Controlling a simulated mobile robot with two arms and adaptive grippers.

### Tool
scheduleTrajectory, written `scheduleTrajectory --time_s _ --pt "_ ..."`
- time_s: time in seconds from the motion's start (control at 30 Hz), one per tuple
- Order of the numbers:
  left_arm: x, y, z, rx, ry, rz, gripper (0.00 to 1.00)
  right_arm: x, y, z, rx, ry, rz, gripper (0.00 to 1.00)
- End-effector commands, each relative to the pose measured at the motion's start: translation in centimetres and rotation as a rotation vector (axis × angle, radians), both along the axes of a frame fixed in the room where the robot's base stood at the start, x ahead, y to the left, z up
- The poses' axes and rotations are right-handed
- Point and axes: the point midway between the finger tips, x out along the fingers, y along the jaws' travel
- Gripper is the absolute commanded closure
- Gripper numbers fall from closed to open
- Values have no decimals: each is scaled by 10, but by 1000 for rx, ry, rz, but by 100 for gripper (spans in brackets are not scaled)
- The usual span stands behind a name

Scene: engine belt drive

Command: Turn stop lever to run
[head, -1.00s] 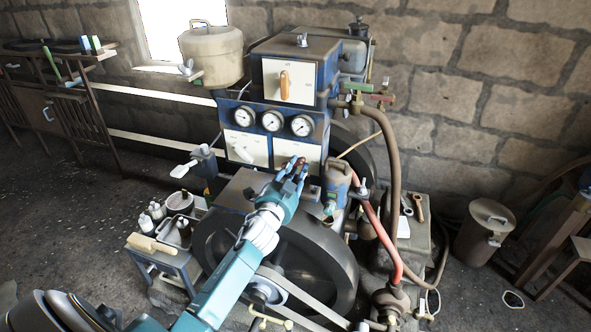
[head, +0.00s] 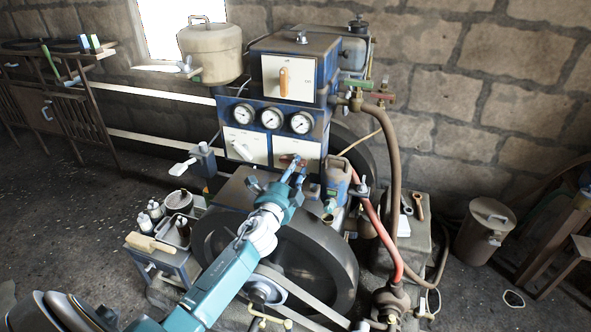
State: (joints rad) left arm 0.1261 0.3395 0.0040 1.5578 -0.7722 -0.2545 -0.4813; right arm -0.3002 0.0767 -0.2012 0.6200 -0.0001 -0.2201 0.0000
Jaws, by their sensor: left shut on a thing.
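My left gripper (head: 294,169) reaches up from the bottom left to the lower right white panel (head: 313,150) of the blue engine housing. It is shut on a small reddish-brown lever (head: 286,158) on that panel. The fingers hide most of the lever, so its exact angle is hard to tell. A white lever (head: 242,151) sits tilted on the lower left panel. An orange-brown handle (head: 283,81) stands upright on the upper white panel. The panel lettering is too small to read. My right gripper is not in view.
Three gauges (head: 271,119) sit above the lower panels. A large dark flywheel (head: 318,262) is under my left arm. A blue oil can (head: 337,176) and a red hose (head: 382,235) are close on the right. A small tool cart (head: 150,262) stands at left.

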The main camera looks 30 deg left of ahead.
Motion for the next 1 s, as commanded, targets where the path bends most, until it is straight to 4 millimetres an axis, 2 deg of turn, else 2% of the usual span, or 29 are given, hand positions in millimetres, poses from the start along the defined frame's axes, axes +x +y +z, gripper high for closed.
scheduleTrajectory --time_s 0.37,0.4,0.47,0.8,0.87,1.0 --pt "-1 1 -2 13 6 2 100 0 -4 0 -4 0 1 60" --pt "-1 1 -2 13 6 2 68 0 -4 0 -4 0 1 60" --pt "-1 1 -2 12 5 2 56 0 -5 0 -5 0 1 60" --pt "-3 0 -1 9 3 0 56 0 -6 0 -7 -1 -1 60" --pt "-7 -2 -2 7 4 0 56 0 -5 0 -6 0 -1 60" --pt "-29 -7 -3 7 6 -1 56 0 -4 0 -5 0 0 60"
